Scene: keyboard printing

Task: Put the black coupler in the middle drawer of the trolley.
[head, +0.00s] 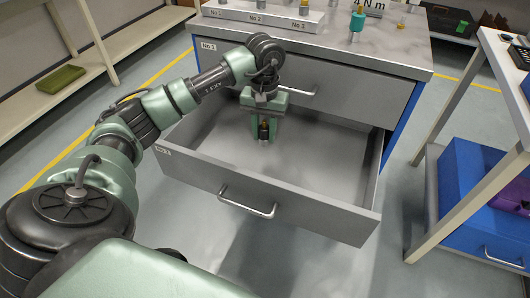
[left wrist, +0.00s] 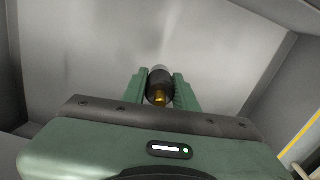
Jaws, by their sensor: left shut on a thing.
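The black coupler (left wrist: 160,86) has a brass-coloured end and is held between the green fingers of my left gripper (left wrist: 160,92) in the left wrist view. In the head view the left gripper (head: 264,128) points down inside an open drawer, shut on the coupler (head: 263,131). The open drawer (head: 270,205) of the trolley (head: 350,50) carries a label reading No. 2 and is pulled far out. Its floor looks empty apart from the gripper. Whether the coupler touches the drawer floor cannot be told. My right gripper is not in view.
The drawer labelled No. 1 (head: 330,90) above is shut. The trolley top holds a numbered rack (head: 262,17) and a teal-and-brass part (head: 357,20). A bench (head: 500,60) with a blue box (head: 455,185) below stands at right; a shelf (head: 60,85) stands at left.

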